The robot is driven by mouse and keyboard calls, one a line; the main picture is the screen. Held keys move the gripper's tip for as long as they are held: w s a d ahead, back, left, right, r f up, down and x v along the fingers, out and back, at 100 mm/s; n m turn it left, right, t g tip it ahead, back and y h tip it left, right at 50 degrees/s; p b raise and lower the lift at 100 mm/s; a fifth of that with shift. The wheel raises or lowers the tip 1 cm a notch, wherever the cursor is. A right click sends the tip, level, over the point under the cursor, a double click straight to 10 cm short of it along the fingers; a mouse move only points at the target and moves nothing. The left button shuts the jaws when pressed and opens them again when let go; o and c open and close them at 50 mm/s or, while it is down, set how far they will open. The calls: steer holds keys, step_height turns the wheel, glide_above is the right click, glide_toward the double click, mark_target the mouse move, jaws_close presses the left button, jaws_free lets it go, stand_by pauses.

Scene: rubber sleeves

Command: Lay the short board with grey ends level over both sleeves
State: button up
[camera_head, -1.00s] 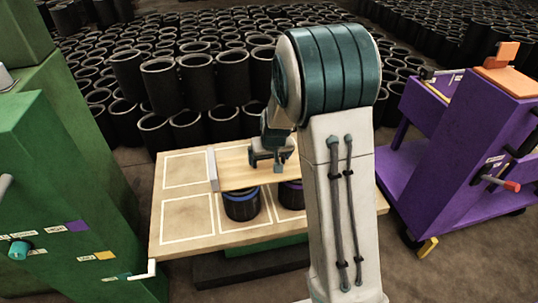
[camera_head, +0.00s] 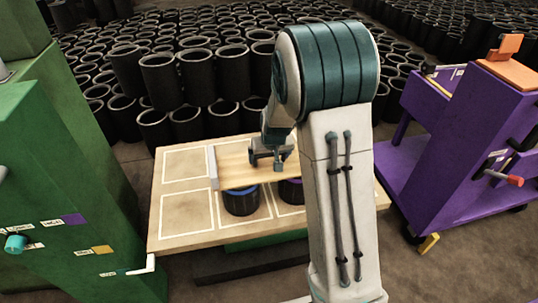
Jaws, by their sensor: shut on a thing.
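The short board (camera_head: 235,167) is pale wood with a grey left end (camera_head: 213,167); its right end is hidden behind my arm. My gripper (camera_head: 272,163) is shut on the board near its middle. Below the board stand two black sleeves on the table. The left sleeve (camera_head: 241,202) has a blue rim and the right sleeve (camera_head: 291,191) a purple rim, partly hidden by my arm. The board covers the back of both rims in this view. I cannot tell whether it touches them.
The wooden table (camera_head: 160,225) has white-outlined squares, with its left squares empty. A green machine (camera_head: 70,190) stands at the left and a purple cart (camera_head: 455,150) at the right. Many black sleeves (camera_head: 165,75) are stacked behind the table.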

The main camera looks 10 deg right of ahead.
steer(key=shift+f, duration=0.3)
steer(key=o, duration=0.8)
steer(key=p+v, duration=0.3)
steer(key=v, duration=1.1)
steer(key=shift+p, duration=0.3)
